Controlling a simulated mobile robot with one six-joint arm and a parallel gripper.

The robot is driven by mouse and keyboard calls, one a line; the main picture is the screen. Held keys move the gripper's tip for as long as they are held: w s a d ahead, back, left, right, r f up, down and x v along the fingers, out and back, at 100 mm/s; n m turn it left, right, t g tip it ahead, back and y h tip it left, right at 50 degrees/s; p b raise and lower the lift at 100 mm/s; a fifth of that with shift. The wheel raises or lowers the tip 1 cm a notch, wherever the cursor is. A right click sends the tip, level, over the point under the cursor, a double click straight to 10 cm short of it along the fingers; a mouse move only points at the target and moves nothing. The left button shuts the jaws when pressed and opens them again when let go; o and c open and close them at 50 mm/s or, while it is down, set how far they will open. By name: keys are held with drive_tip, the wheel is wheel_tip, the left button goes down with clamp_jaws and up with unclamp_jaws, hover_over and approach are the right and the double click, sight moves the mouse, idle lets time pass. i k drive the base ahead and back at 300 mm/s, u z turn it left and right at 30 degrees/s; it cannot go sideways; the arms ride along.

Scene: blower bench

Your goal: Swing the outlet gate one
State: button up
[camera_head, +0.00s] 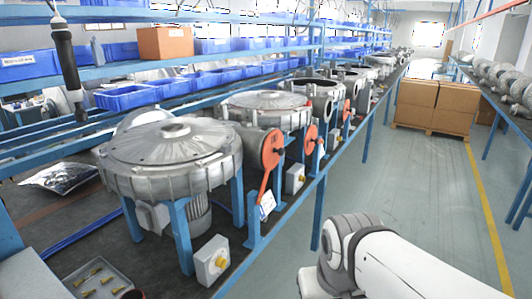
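The nearest outlet gate (272,149) is an orange disc on the outlet at the right side of the nearest grey blower (172,152). Its orange lever (263,187) hangs down from the disc, tilted slightly left at the bottom. A second orange gate (310,139) sits on the blower behind it, and a third (346,108) shows farther along the bench. Part of my white and grey arm is at the bottom right, in front of the bench's aisle side and apart from the nearest gate in the picture. My gripper is not in view.
The nearest blower stands on blue legs on the dark bench (75,220). A grey box with a yellow knob (212,260) and a tray of brass fittings (95,280) are near it. Cardboard boxes (437,105) stand far down the aisle.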

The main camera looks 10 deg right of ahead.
sight(273, 151)
drive_tip(key=i, duration=0.85)
drive_tip(key=z, duration=0.05)
